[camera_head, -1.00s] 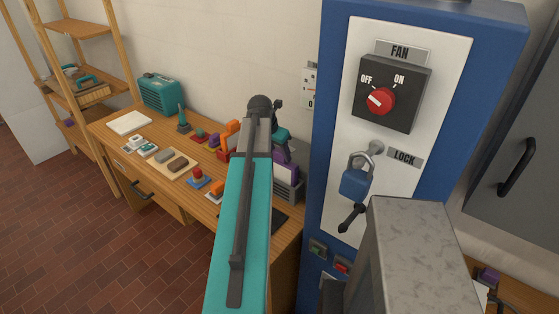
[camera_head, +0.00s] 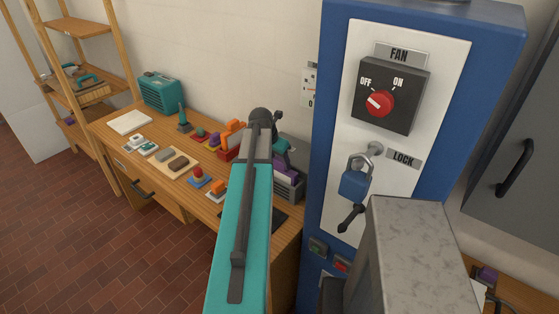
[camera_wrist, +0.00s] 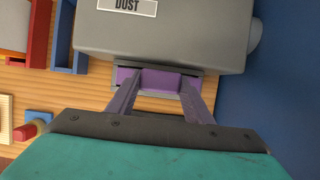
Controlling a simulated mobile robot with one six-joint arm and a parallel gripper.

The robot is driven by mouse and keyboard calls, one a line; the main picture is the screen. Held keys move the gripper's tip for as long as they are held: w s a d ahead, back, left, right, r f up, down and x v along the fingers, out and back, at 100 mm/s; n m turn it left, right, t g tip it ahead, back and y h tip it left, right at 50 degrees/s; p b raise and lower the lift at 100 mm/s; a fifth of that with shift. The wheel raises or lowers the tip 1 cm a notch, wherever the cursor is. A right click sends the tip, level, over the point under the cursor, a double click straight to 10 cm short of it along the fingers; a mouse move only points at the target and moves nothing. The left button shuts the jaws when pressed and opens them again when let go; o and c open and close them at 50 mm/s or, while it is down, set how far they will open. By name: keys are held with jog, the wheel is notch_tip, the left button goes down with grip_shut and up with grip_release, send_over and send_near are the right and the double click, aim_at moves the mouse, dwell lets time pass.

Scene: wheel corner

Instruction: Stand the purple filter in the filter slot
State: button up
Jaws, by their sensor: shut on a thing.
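The purple filter (camera_wrist: 160,80) is between the fingertips of my gripper (camera_wrist: 158,85) in the wrist view, and the gripper is shut on it. The filter is at the edge of the grey dust unit (camera_wrist: 165,35), with a thin grey rim around it.
The wooden bench (camera_head: 180,212) holds several small items left of the dust unit, including an orange and red piece (camera_head: 230,140) close by. A blue cabinet (camera_head: 313,190) with a fan switch and padlock stands close on the right. My arm hides part of the bench.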

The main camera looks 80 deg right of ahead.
jog(key=shift+f, duration=0.1)
jog(key=o, duration=1.6)
jog(key=shift+r, duration=0.2)
jog(key=b+v, duration=0.2)
jog(key=v, duration=1)
jog(key=shift+b, duration=0.4)
jog(key=shift+w+a+f, duration=0.1)
